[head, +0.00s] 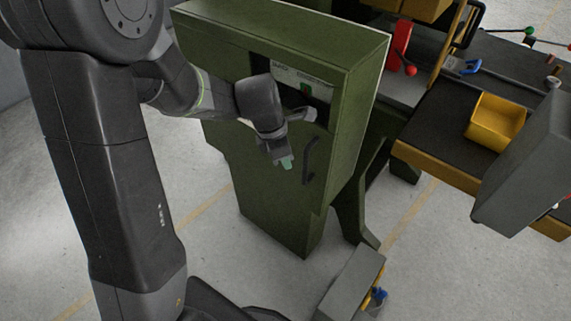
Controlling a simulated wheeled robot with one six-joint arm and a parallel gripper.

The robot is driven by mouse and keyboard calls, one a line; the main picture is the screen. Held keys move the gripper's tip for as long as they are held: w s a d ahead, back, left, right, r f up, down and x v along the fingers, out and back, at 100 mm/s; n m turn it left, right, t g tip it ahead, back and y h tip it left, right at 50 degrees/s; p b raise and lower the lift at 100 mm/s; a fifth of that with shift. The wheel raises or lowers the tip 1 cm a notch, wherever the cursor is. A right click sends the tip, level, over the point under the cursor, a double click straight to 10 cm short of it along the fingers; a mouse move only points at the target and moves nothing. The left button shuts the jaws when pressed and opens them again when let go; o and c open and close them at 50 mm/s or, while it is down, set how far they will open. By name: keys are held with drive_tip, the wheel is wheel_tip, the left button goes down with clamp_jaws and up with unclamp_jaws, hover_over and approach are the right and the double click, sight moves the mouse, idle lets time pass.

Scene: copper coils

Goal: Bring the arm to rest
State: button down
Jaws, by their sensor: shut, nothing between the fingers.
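My gripper (285,162) hangs at the end of my bent arm in front of a green cabinet (277,215). Its fingers point down and are shut with nothing between them. The gripper is just left of the cabinet's dark handle (309,160); I cannot tell whether it touches the cabinet front. My wrist covers part of a recessed panel (305,75) near the cabinet's top.
A dark workbench (450,120) stands at the right with a yellow bin (495,120), a red object (402,47) and a blue clamp-like tool (464,67). A grey box (352,285) is low in front. Open concrete floor (210,245) lies left of the cabinet.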

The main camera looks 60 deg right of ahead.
drive_tip(key=v, duration=0.6)
drive_tip(key=shift+s+a, duration=0.25)
drive_tip(key=shift+a, duration=0.15)
drive_tip(key=shift+f, duration=0.2)
drive_tip(key=s+d+f+p, duration=0.1)
drive_tip(key=s+d+f, duration=0.1)
drive_tip(key=d+f, duration=0.3)
drive_tip(key=x, duration=0.4)
drive_tip(key=shift+w+f, duration=0.3)
drive_tip(key=shift+w, duration=0.1)
